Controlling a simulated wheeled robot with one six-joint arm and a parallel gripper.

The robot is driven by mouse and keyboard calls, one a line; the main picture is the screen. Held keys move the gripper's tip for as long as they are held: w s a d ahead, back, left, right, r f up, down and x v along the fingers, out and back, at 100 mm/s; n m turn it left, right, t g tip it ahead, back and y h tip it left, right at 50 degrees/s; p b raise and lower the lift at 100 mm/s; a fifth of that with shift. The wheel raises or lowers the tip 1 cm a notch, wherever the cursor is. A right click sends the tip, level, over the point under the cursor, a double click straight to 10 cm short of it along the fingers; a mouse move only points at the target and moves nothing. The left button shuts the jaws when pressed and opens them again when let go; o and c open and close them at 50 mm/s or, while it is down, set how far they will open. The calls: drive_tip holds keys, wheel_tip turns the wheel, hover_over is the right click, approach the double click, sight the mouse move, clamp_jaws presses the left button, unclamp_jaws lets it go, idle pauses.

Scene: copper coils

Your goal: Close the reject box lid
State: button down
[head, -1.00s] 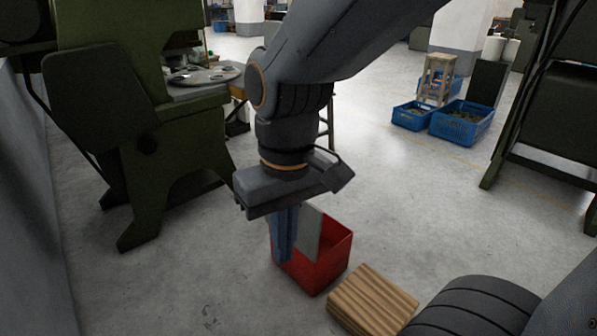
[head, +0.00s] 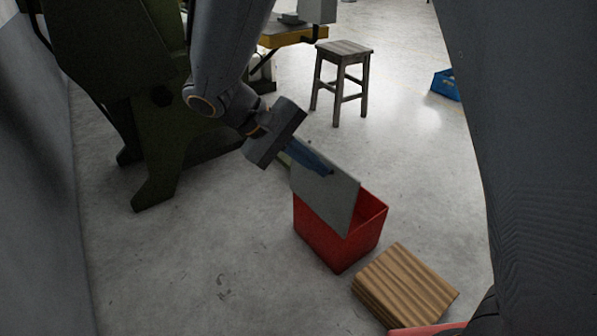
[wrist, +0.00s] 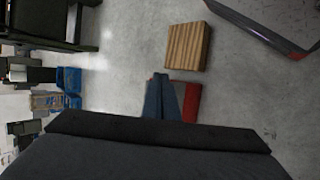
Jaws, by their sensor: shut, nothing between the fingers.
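The red reject box (head: 335,248) stands on the floor with its top open on the right. Its flat grey lid (head: 325,198) is raised steeply along the box's left side. My gripper (head: 328,171) is shut and empty, with its blue fingers slanting down to the right across the lid's upper edge. They look close to the lid; whether they touch it I cannot tell. In the wrist view the shut fingers (wrist: 160,95) cover part of the red box (wrist: 190,102), and the lid cannot be made out clearly.
A striped wooden block (head: 405,285) lies right of the box and also shows in the wrist view (wrist: 187,46). A wooden stool (head: 342,75) stands behind. A dark green machine (head: 150,110) is at the left. Floor left of the box is clear.

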drive_tip(key=w+a+f+n+t+h+b, duration=0.1)
drive_tip(key=w+a+f+t+h+b, duration=0.5)
drive_tip(key=w+a+f, duration=0.6)
drive_tip(key=w+d+f+t+y+b, duration=0.1)
drive_tip(key=w+d+b, duration=0.3)
drive_tip(key=d, duration=0.5)
drive_tip(key=shift+w+d+f+y, duration=0.35)
drive_tip(key=shift+w+f+y, duration=0.4)
drive_tip(key=shift+w, duration=0.5)
